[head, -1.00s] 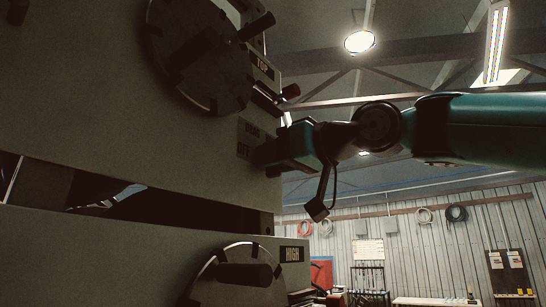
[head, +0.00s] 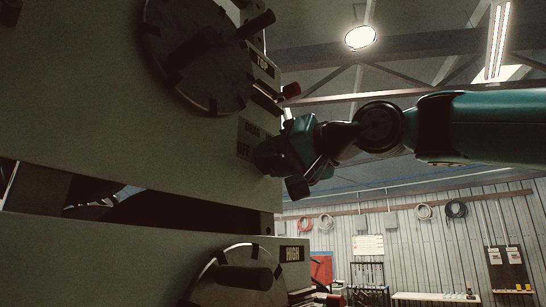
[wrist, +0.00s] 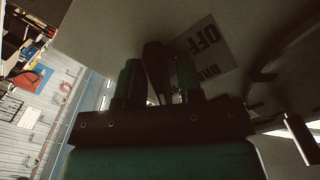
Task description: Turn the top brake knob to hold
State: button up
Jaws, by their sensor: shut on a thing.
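My gripper (head: 266,158) is at the right edge of the upper grey panel, below the TOP label (head: 262,63). In the wrist view, the two fingers of my gripper (wrist: 158,75) are shut on a dark knob (wrist: 157,62) that stands out from the panel. A pale label (wrist: 207,45) beside the knob reads OFF, with a second word I cannot fully read. In the head view this label (head: 250,132) is partly behind my gripper. The knob is hidden by my gripper in the head view, and its pointer direction cannot be told.
A large dark handwheel (head: 200,60) with a protruding handle is above left. A lower wheel (head: 235,280) sits beside the HIGH label (head: 292,253). The space to the right is open workshop.

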jog(key=shift+r, duration=0.1)
jog(key=o, duration=0.6)
jog(key=b+v, duration=0.5)
jog(key=v, duration=1.2)
jog(key=shift+d, duration=0.2)
jog(key=shift+s, duration=0.1)
